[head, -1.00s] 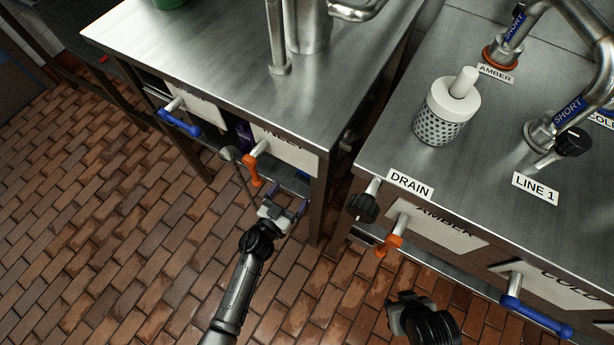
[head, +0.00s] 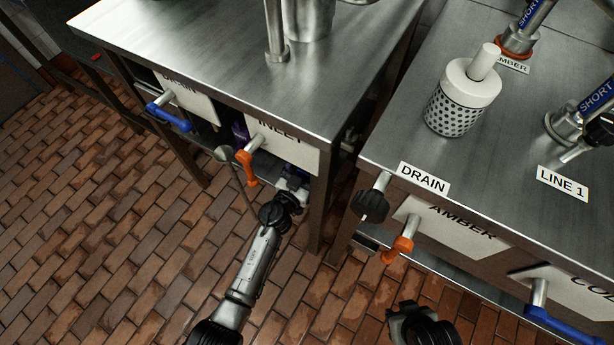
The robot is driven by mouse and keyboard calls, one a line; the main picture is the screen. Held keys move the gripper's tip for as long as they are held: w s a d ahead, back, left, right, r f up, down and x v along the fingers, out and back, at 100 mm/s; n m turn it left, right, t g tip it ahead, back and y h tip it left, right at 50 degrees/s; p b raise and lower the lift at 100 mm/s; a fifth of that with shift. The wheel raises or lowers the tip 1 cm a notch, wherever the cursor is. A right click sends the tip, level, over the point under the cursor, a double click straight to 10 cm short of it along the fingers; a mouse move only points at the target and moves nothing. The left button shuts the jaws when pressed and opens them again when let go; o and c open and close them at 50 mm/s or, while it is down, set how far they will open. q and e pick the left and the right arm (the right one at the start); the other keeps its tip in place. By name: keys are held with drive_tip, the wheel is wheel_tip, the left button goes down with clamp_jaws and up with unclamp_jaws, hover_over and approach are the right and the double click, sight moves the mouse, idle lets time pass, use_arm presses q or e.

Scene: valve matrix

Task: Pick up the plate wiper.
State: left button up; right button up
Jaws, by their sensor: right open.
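No plate wiper can be picked out clearly. I see no contact or hold.
An orange handle (head: 246,167) and a round-headed grey tool (head: 223,153) are just left of the gripper. A blue handle (head: 168,117) is farther left. The table leg (head: 321,215) stands close on the right. A perforated white-topped canister (head: 461,100) stands on the right counter.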

use_arm(q)
drive_tip(key=shift+s, duration=0.1)
drive_tip(key=c, duration=1)
